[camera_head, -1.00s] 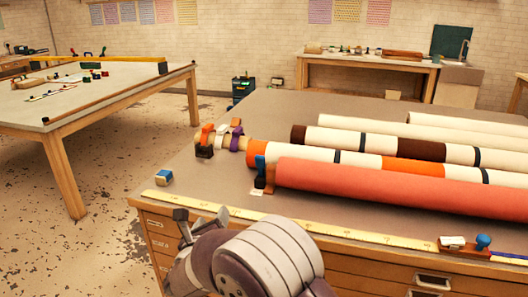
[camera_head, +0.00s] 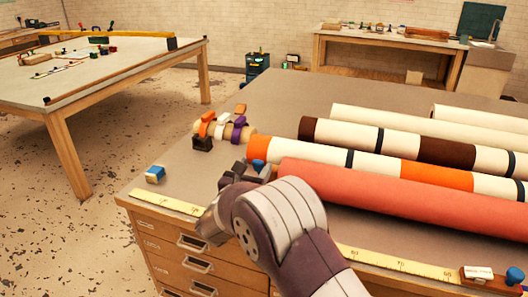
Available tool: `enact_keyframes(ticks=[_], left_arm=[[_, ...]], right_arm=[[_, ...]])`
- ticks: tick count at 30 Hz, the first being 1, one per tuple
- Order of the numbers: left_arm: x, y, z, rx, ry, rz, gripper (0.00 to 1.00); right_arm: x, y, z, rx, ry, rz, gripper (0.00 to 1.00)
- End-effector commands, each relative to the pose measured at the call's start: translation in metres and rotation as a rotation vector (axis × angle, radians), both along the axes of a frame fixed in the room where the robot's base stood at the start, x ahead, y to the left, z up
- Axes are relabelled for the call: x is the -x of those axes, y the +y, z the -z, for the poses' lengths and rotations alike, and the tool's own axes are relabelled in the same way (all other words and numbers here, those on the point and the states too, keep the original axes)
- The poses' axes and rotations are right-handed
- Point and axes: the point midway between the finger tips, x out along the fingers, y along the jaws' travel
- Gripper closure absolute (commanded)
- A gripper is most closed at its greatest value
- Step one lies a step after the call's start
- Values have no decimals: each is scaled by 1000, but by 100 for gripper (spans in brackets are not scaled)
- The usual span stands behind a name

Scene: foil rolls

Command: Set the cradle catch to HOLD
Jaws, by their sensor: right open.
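A blue-topped catch (camera_head: 259,165) stands at the left end of the coral roll (camera_head: 390,207) on the grey-topped bench. Only its top shows; its lower part and the small label beside it are hidden behind my right gripper. My right gripper (camera_head: 243,174) is open at the bench's front edge, just left of and in front of the catch. Whether a finger touches the catch, and how the catch is set, I cannot tell. My left gripper is not in view.
Several long rolls, including an orange-banded one (camera_head: 436,174), lie to the right. Orange, white and purple clips (camera_head: 239,128) sit on a roll end behind. A blue and white block (camera_head: 155,174) stands left. A yellow ruler (camera_head: 398,263) runs along the front edge.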

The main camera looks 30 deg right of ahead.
Motion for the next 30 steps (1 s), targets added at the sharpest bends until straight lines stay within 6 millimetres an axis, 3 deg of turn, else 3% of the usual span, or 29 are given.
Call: enact_keyframes(ticks=[3, 9, 19, 24, 25, 30], left_arm=[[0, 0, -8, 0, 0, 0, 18], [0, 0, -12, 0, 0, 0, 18], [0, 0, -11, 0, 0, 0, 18], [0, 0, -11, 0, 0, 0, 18], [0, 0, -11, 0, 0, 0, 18], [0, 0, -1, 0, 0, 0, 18]], right_arm=[[-19, -23, -1, -1, 2, 3, 40], [-39, -46, -1, 1, 1, 0, 40], [-42, -49, 0, 0, 1, -2, 40], [-42, -49, 0, 0, 1, -2, 96], [-42, -49, 0, 0, 1, -2, 100], [-42, -49, 5, 8, -7, -2, 100]])
